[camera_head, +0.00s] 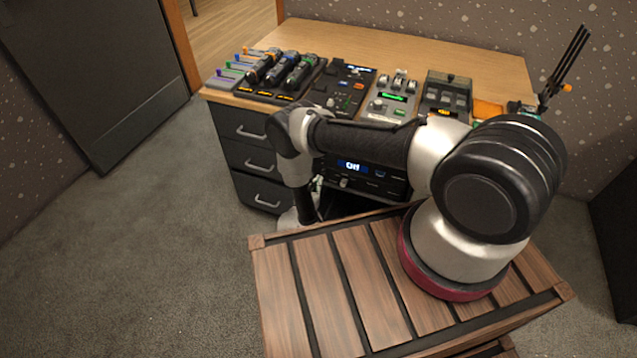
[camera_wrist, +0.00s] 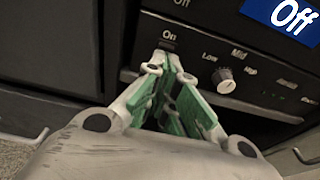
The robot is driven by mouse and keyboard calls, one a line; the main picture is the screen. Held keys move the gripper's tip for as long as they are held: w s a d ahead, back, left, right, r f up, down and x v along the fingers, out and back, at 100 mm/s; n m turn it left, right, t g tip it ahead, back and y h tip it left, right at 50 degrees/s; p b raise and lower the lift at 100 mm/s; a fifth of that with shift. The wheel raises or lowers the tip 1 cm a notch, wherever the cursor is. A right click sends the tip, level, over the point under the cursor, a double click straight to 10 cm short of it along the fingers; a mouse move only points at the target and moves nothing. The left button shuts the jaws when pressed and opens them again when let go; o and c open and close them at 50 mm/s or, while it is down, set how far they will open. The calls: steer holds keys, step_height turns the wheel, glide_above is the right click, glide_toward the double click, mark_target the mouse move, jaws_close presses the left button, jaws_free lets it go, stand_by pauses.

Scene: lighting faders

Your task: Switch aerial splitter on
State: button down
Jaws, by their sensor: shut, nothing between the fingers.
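The aerial splitter appears to be the black unit (camera_head: 372,178) in the desk's open bay, its blue display (camera_head: 352,166) reading "Off". The wrist view shows this display (camera_wrist: 288,14) closely at top right. An "On" label (camera_wrist: 169,36) is printed on the unit's black front, with a small dark control (camera_wrist: 167,45) just below it. My gripper (camera_wrist: 170,62), with green inner pads, is shut and empty. Its tips are right in front of the area below "On" and partly cover it. I cannot tell whether they touch. In the head view my arm hides much of the gripper.
A pale knob (camera_wrist: 225,80) marked Low, Mid and High sits just right of my fingertips. Dark drawers (camera_head: 250,160) stand left of the bay. Fader consoles (camera_head: 395,97) line the desktop (camera_head: 440,58). A slatted wooden surface (camera_head: 325,285) lies below my arm.

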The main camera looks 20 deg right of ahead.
steer(key=shift+w+d+r, duration=0.1)
steer(key=shift+w+d, duration=0.2)
steer(key=shift+w, duration=0.1)
